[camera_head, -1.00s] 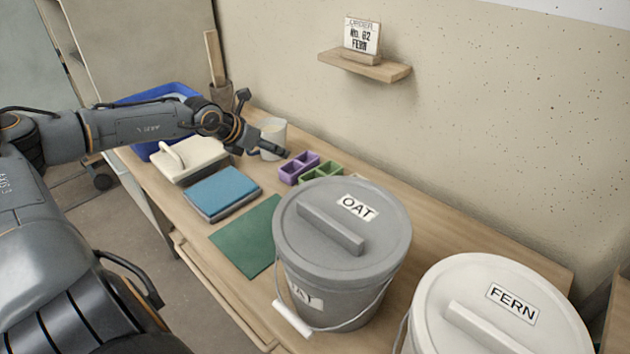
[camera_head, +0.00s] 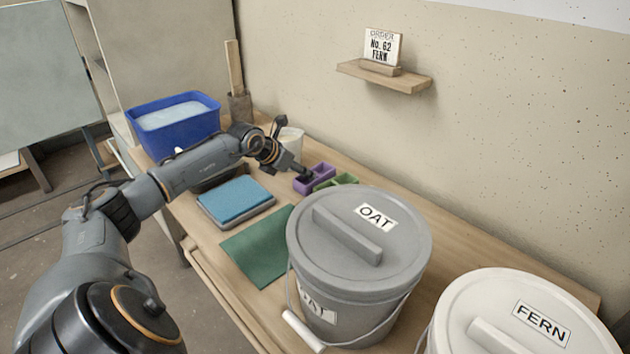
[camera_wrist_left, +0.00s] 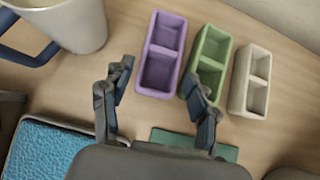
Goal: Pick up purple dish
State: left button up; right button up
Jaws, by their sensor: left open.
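In the left wrist view the purple dish (camera_wrist_left: 162,55) lies ahead of the fingers, with both compartments empty. My left gripper (camera_head: 298,150) reaches over the bench beside it; in the wrist view its open fingers (camera_wrist_left: 160,98) are spread, one left of the dish and one near the green dish. Nothing is between them. My right gripper is not in view.
A green dish (camera_wrist_left: 209,62) and a white dish (camera_wrist_left: 250,80) stand right of the purple one. A mug (camera_wrist_left: 70,25) is to the left. The OAT bucket (camera_head: 330,275), FERN bucket (camera_head: 480,300), blue sponge (camera_head: 236,199), green cloth (camera_head: 257,250) and blue tub (camera_head: 185,138) surround the area.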

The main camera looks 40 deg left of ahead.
aim_at(326, 171)
pick_arm(q)
jog(key=x, duration=0.5)
jog(key=shift+w+d+r+b, duration=0.1)
jog(key=shift+w+r+b, duration=0.2)
jog(key=shift+w, duration=0.2)
jog(key=shift+w+f, duration=0.25)
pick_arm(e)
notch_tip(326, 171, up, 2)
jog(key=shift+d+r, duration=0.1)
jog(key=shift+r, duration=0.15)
pick_arm(q)
jog(key=shift+r, duration=0.1)
jog(key=c, duration=1)
